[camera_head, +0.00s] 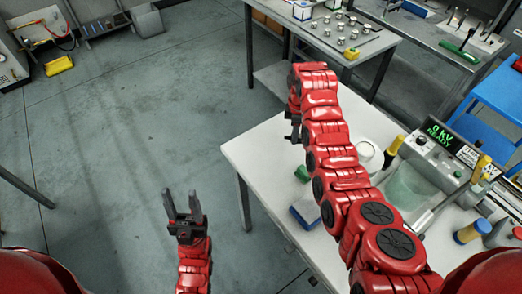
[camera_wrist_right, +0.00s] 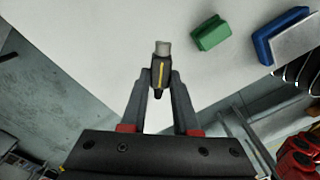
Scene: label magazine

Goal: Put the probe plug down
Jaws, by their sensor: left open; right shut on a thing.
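The probe plug (camera_wrist_right: 158,68), dark with a yellow stripe and a light grey end, is between the fingertips of my right gripper (camera_wrist_right: 160,78) in the right wrist view. That gripper is shut on it. In the head view my right gripper (camera_head: 290,127) is over the far left edge of the white table (camera_head: 255,150). I cannot make out the plug there, nor tell whether it touches the table. My left gripper (camera_head: 181,203) is open and empty over the floor, left of the table.
A green block (camera_head: 302,174) and a blue box (camera_head: 305,215) lie on the table near my right arm. A round white dish (camera_head: 368,156), yellow-handled probes (camera_head: 393,149) and a tester reading "0 kV READY" (camera_head: 440,137) stand to the right. The table's left corner is bare.

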